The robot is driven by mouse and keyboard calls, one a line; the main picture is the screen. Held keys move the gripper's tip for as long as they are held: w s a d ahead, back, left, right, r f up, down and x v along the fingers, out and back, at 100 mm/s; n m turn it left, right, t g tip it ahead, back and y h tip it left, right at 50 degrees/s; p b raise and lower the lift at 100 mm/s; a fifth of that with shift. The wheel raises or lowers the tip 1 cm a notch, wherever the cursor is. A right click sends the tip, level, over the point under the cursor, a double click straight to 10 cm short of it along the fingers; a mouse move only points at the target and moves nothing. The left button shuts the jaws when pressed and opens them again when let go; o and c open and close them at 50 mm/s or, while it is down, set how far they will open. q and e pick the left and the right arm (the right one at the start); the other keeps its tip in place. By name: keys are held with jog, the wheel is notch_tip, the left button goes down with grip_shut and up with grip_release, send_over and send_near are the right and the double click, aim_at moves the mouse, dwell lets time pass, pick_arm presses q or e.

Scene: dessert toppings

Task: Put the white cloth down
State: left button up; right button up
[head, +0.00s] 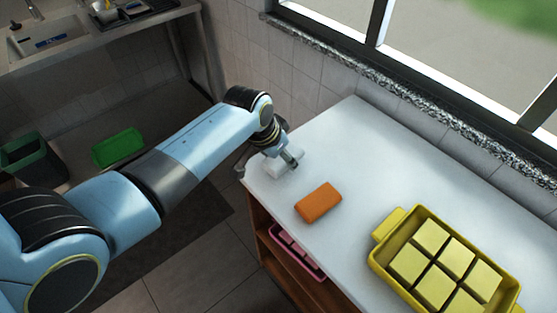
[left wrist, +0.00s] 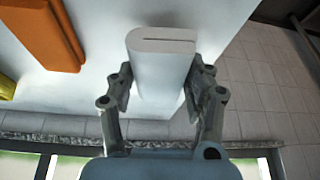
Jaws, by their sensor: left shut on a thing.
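The white cloth (left wrist: 158,62) is a thick folded block between the two fingers of my left gripper (left wrist: 160,95), which is shut on it. In the head view the white cloth (head: 287,160) is at the far left end of the white counter, partly hidden by my left gripper (head: 271,164). The cloth is at or very close to the counter top (head: 345,150); I cannot tell whether it touches. My right gripper is not in view.
An orange block (head: 318,202) lies on the counter near the cloth. A yellow tray (head: 381,255) with several pale yellow squares stands further right. The counter behind the orange block is clear. A window sill (head: 400,92) runs along the wall. A pink container (head: 296,248) sits on a shelf below.

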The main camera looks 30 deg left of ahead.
aim_at(281, 166)
pick_arm(q)
notch_tip(281, 166, down, 2)
jog(key=shift+f+b, duration=0.1)
jog(key=shift+b, duration=0.35)
jog(key=shift+w+f, duration=0.15)
jog(key=shift+f, duration=0.05)
jog(key=shift+a+r, duration=0.1)
jog(key=shift+r, duration=0.05)
jog(key=shift+f, duration=0.4)
jog(key=shift+s+f, duration=0.15)
jog(key=shift+s, duration=0.05)
jog(key=o, duration=0.9)
jog(key=shift+f, duration=0.1)
jog(key=shift+o, duration=0.7)
jog(key=shift+w+r+b, duration=0.15)
jog(key=shift+r+b, duration=0.2)
jog(key=shift+b, duration=0.1)
jog(key=v, duration=1)
jog(key=shift+w+r, duration=0.1)
jog(key=shift+r, duration=0.5)
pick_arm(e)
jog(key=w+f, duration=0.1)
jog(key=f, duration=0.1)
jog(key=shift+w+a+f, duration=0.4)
